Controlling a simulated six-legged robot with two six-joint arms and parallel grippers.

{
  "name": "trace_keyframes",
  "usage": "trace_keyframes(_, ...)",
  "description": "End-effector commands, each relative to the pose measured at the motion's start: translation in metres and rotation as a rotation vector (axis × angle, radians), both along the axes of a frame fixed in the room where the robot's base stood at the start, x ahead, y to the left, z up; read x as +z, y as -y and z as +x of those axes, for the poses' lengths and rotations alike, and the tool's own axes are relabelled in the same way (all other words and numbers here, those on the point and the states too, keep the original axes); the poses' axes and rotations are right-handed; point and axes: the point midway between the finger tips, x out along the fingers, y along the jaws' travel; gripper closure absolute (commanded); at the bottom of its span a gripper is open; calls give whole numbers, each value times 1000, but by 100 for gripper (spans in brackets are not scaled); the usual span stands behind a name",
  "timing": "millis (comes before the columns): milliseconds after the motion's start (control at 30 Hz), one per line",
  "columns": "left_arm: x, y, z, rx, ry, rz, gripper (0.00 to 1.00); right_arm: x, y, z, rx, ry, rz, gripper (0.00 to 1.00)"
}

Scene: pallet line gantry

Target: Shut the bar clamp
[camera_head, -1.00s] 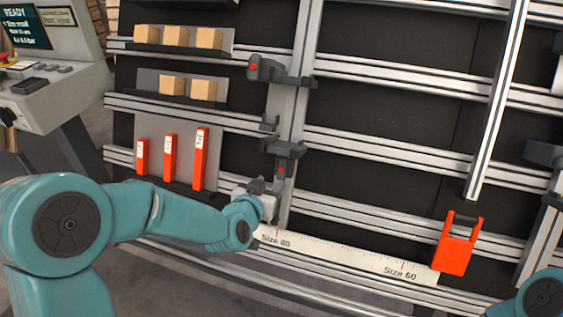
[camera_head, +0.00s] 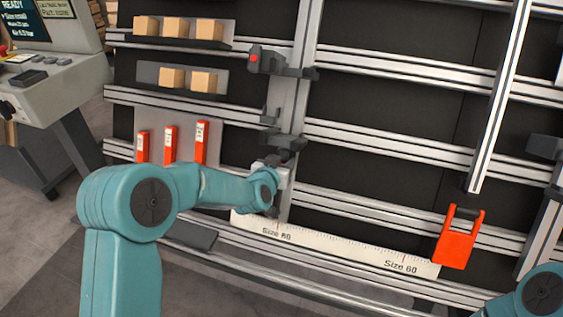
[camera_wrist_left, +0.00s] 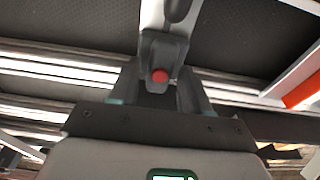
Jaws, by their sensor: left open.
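The bar clamp in the head view is a grey upright bar (camera_head: 290,100) with dark jaws. Its upper jaw (camera_head: 270,63) carries a red button; its lower jaw (camera_head: 287,142) sits just above my left wrist. My left gripper (camera_head: 279,157) is at this lower jaw, mostly hidden by my wrist. In the left wrist view, the dark clamp part with a red button (camera_wrist_left: 160,76) lies between the two fingers of my open gripper (camera_wrist_left: 161,90). I cannot tell whether the fingers touch it. My right gripper is out of view; only a teal joint of that arm shows at bottom right.
A white ruler (camera_head: 335,245) marked Size 80 and Size 60 runs below. An orange-red block (camera_head: 456,240) sits at its right end. Wooden blocks (camera_head: 174,27) and red labelled pieces (camera_head: 201,145) sit on holders at left. A control console (camera_head: 45,85) stands far left.

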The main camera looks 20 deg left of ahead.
Motion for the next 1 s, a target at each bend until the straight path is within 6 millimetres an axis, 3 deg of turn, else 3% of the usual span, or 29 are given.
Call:
trace_keyframes(267,0,0,1,0,-1,0,56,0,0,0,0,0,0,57)
trace_keyframes(400,0,0,1,0,0,0,100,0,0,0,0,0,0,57)
trace_keyframes(1000,0,1,0,-2,0,2,100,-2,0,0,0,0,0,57)
